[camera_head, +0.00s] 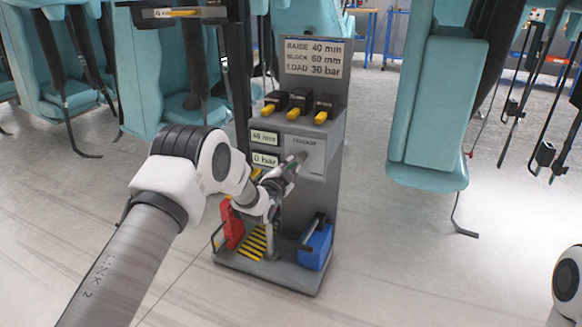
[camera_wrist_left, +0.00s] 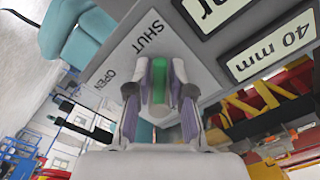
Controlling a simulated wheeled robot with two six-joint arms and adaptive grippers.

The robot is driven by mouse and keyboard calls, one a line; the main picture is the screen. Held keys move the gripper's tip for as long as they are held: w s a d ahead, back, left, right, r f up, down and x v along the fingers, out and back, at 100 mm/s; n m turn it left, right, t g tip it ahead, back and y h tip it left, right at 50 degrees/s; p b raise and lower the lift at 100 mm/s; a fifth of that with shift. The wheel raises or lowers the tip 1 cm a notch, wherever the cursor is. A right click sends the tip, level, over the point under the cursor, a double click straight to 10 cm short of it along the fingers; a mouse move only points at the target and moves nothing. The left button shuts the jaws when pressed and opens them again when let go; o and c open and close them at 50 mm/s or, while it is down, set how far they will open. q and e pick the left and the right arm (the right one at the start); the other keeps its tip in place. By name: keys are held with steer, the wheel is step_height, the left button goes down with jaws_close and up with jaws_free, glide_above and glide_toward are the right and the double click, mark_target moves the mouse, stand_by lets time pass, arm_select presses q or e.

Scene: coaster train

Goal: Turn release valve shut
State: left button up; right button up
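The release valve's pale plate (camera_head: 312,150) is on the front of a grey service stand. In the left wrist view the plate (camera_wrist_left: 120,62) reads SHUT and OPEN. The valve handle, with a green part (camera_wrist_left: 158,86), sits between the fingers of my left gripper (camera_wrist_left: 161,85). The finger pads lie close along both sides of it and look shut on it. In the head view my left gripper (camera_head: 297,161) is at the plate and covers the handle, so its angle is hard to tell. My right gripper is out of view.
Displays reading 40 mm (camera_head: 264,138) and 0 bar (camera_head: 265,160) are left of the plate. Several yellow-handled levers (camera_head: 294,113) are above. A red object (camera_head: 233,225) and a blue box (camera_head: 315,247) stand on the stand's base. Teal seats (camera_head: 433,110) hang on both sides.

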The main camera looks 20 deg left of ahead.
arm_select(q)
steer(key=shift+s, duration=0.1)
steer(key=s, duration=1.2)
steer(key=shift+a, duration=0.2)
steer(key=shift+w, duration=0.1)
